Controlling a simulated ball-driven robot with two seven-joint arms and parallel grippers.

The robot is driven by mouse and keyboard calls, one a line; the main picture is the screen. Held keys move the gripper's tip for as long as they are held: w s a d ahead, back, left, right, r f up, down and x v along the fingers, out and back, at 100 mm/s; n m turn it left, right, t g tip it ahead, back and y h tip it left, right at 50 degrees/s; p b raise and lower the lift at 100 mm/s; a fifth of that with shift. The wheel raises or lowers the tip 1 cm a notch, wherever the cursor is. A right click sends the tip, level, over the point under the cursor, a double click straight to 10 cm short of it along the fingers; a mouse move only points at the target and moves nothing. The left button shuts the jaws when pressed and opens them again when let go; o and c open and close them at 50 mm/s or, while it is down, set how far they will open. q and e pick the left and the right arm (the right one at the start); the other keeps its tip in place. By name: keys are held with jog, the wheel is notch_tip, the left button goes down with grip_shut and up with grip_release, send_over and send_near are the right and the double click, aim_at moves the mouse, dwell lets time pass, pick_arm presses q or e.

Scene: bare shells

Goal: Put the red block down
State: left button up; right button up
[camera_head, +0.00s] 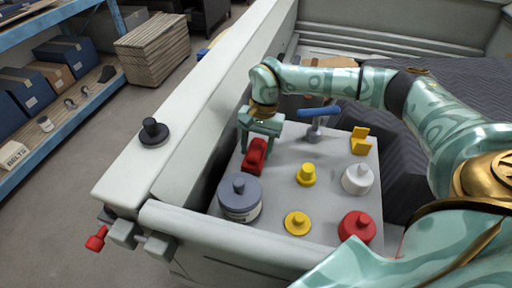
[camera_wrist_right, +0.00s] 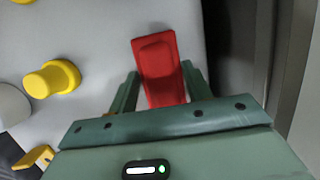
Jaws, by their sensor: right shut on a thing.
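The red block (camera_head: 255,154) is between the fingers of my right gripper (camera_head: 259,139), near the left edge of a light grey board (camera_head: 275,198) in the head view. In the right wrist view the red block (camera_wrist_right: 160,68) sticks out past the fingertips of the right gripper (camera_wrist_right: 160,88), with a finger on each side. The gripper is shut on it. I cannot tell whether the block touches the board below. My left gripper is not in view.
On the board stand a grey-blue lidded jar (camera_head: 240,199), yellow knobbed pieces (camera_head: 306,175) (camera_head: 298,223), a white knobbed piece (camera_head: 357,179), a red knobbed piece (camera_head: 356,227), a blue-handled tool (camera_head: 318,113) and a yellow bracket (camera_head: 361,141). A pale wall (camera_head: 205,110) rises left of the board.

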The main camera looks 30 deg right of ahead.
aim_at(262, 140)
jog(key=shift+f, duration=0.15)
jog(key=o, duration=1.3)
jog(key=shift+r, duration=0.2)
jog(key=p+v, duration=0.1)
jog(key=v, duration=1.1)
jog(key=shift+p, duration=0.3)
